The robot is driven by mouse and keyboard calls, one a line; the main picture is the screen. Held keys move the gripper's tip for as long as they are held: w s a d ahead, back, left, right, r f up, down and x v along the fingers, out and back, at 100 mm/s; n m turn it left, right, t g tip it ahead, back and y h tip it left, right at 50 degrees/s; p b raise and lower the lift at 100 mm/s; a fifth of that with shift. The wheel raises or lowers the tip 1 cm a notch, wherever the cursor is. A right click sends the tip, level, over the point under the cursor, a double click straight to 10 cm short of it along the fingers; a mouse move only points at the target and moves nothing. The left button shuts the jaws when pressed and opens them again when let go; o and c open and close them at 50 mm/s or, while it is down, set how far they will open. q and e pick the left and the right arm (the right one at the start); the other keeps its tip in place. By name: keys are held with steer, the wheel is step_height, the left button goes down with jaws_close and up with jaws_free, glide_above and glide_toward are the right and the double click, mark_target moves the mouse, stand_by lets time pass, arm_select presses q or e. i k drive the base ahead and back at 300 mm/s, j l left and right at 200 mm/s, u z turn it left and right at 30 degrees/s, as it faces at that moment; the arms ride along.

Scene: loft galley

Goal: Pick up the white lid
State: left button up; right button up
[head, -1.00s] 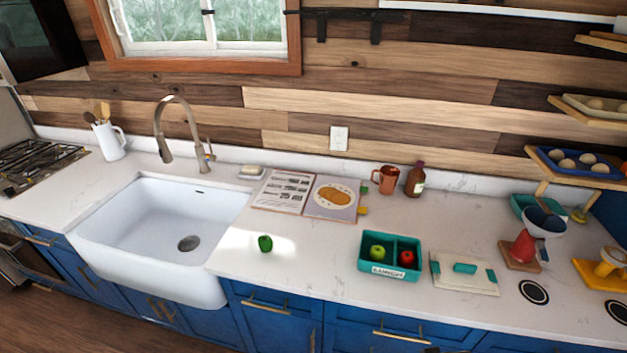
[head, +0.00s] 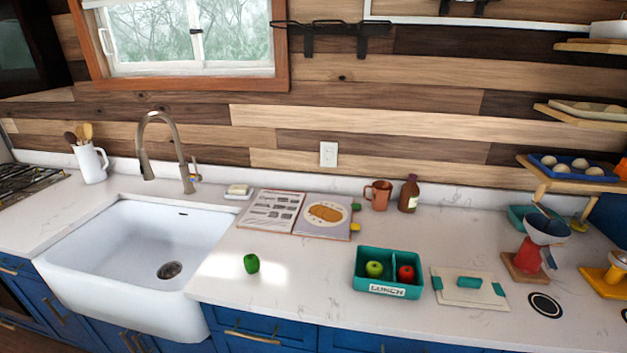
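The white lid (head: 450,291) lies flat on the counter, just right of the teal lunch box. It is a flat cream-white rectangle with a teal handle (head: 469,282) in the middle and teal clips at its side edges. The lunch box (head: 388,289) is open, with a LUNCH label on its front. A green apple (head: 374,269) sits in its left compartment and a red apple (head: 406,273) in its right one. Neither of my grippers is in view.
A green pepper (head: 251,263) lies on the counter near the sink (head: 140,250). An open cookbook (head: 272,211), copper mug (head: 378,195) and brown bottle (head: 409,194) are behind. A red-based funnel stand (head: 529,257) stands right of the lid.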

mark_target(453, 286)
steer(key=z, duration=1.3)
steer(key=i+l+u, duration=0.1)
steer(key=l, duration=0.7)
steer(key=i+u, duration=0.05)
